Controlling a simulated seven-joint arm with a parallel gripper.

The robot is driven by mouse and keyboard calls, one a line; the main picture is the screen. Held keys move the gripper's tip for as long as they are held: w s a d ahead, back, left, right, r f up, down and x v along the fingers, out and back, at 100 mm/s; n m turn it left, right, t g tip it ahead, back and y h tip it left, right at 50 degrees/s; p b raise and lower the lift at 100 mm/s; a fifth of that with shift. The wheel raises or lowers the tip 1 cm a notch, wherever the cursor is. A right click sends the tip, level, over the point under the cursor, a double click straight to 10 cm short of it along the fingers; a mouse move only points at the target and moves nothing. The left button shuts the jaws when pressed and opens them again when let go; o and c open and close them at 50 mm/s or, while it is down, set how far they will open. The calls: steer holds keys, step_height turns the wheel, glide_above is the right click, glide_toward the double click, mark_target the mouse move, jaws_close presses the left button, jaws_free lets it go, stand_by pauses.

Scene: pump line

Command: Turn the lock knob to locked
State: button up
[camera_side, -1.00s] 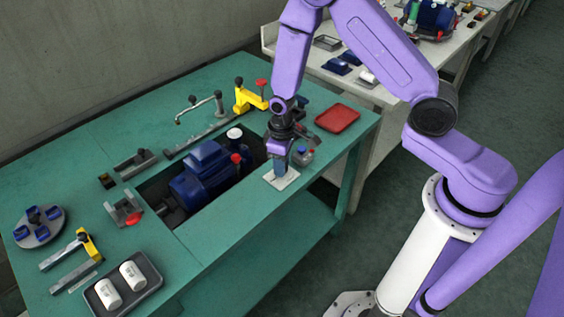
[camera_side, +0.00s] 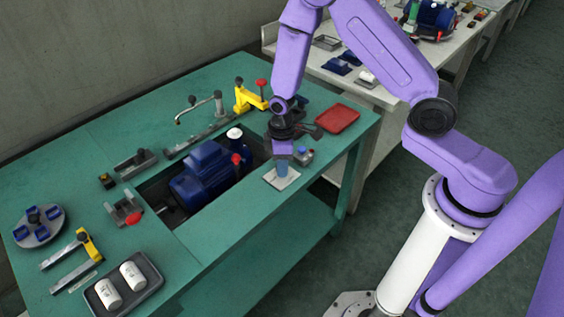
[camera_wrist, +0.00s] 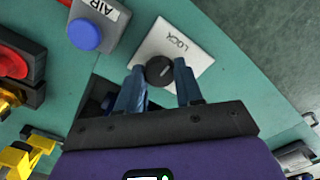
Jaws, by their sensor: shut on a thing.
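The lock knob (camera_wrist: 159,71) is a round black knob with a pale mark line on its top. It stands on a white plate (camera_wrist: 185,38) lettered LOCK, which also shows in the side view (camera_side: 282,179) near the bench's front right edge. My gripper (camera_wrist: 157,78) is shut on the knob, with one blue finger on each side of it. In the side view my gripper (camera_side: 281,165) points straight down over the plate and hides the knob. The mark line lies tilted in the wrist view; I see no locked or unlocked lettering to read it against.
A grey box labelled AIR with a blue button (camera_wrist: 85,34) stands close beside the plate. A red tray (camera_side: 337,118) lies behind to the right. The blue pump (camera_side: 205,172) sits in the bench opening to the left. A yellow clamp (camera_side: 248,98) stands behind.

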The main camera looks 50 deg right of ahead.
steer(key=o, duration=1)
steer(key=shift+r, duration=0.1)
step_height(320, 180, up, 17)
steer(key=shift+r, duration=0.15)
steer(key=s+r+n, duration=0.1)
steer(key=s, duration=0.7)
steer(key=s+d+r+n, duration=0.1)
steer(key=s+r, duration=0.1)
steer(key=s, duration=0.7)
steer(key=s+d+r+n, duration=0.1)
steer(key=s+r, duration=0.1)
steer(key=s, duration=0.7)
steer(key=shift+r, duration=0.25)
